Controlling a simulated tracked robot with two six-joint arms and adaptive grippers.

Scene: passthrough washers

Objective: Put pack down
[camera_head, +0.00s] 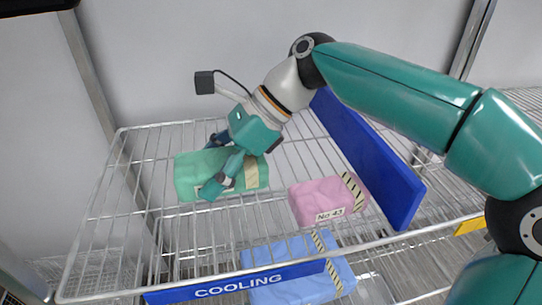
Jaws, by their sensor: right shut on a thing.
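A green pack (190,178) with a striped band and a pale label is at the left middle of the upper wire shelf (120,235). My right gripper (214,168) reaches in from the right with its fingers around the pack and is shut on it. The fingers hide part of the pack's top and front. I cannot tell whether the pack's underside touches the wires. My left gripper is not in view.
A pink pack (315,200) marked No 43 lies right of the green pack. A blue divider (375,160) stands at the right. A blue pack (280,255) lies below, behind the COOLING strip (240,282). The shelf's left side is bare.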

